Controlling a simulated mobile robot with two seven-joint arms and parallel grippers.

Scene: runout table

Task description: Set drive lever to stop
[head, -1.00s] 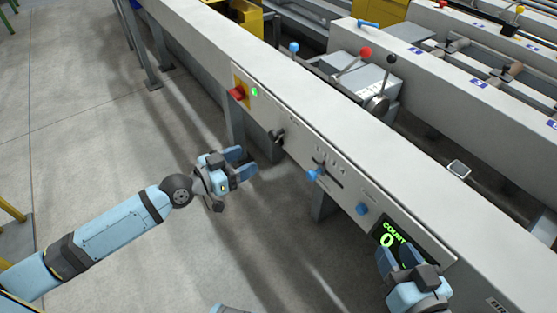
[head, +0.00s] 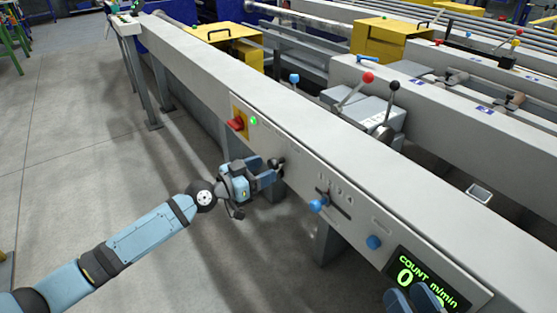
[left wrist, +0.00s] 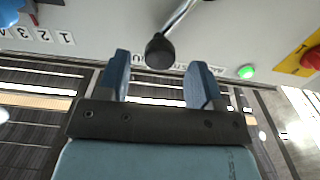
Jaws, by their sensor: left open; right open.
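A short lever with a black knob (head: 274,163) sticks out from the long grey panel in the head view, right of the red switch. In the left wrist view its black knob (left wrist: 160,50) and metal stem sit in the gap between my finger tips. My left gripper (head: 270,177) is open at the lever, with no finger visibly touching the knob. Lettering behind the knob is partly hidden, so the lever's marked position cannot be read. My right gripper (head: 413,298) is at the bottom edge of the head view, in front of the display, and only its fingertips show.
On the panel are a red switch (head: 236,124), a green lamp (head: 253,121), a blue slider knob (head: 318,205) by a numbered scale, another blue knob (head: 373,242) and a count display (head: 425,277). Open floor lies left of the panel.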

